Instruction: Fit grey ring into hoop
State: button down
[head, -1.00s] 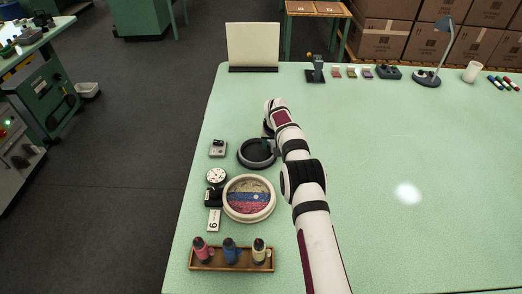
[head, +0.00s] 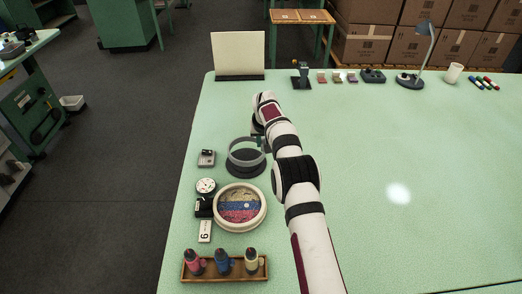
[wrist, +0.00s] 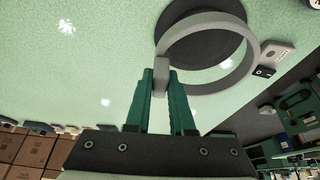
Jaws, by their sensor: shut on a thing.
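The grey ring (head: 230,154) is held above a round black stand (head: 244,172), with a gap showing beneath it. My gripper (wrist: 161,82) is shut on the ring's grey tab; in the wrist view the grey ring (wrist: 218,86) extends beyond the fingers, over the black stand (wrist: 205,30). In the head view the arm mostly hides my gripper. The cream round hoop (head: 240,229) lies on the table in front of the stand, holding a yellow, blue and red tufted piece. The ring is apart from the hoop.
A small grey device (head: 206,158), a white round dial (head: 206,186) and a card marked 6 (head: 205,231) stand left of the stand and hoop. A wooden tray (head: 225,271) with three bottles is at the front. The table's right side is clear.

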jog(key=s+d+r, duration=0.4)
jog(key=d+r, duration=0.2)
jog(key=d, duration=0.3)
jog(key=s+a+f+n+y, duration=0.1)
jog(key=s+a+f+n, duration=0.25)
jog(key=s+a, duration=0.85)
jog(key=shift+s+d+f+n, duration=0.1)
jog(key=shift+s+f+n, duration=0.05)
jog(key=shift+f, duration=0.8)
jog(key=shift+s+d+f+n, duration=0.1)
jog(key=shift+f, duration=0.85)
jog(key=shift+f, duration=1)
jog(key=c, duration=0.7)
grip_release()
jog(key=v, duration=1.5)
jog(key=shift+d+r, duration=0.25)
jog(key=shift+r, duration=0.1)
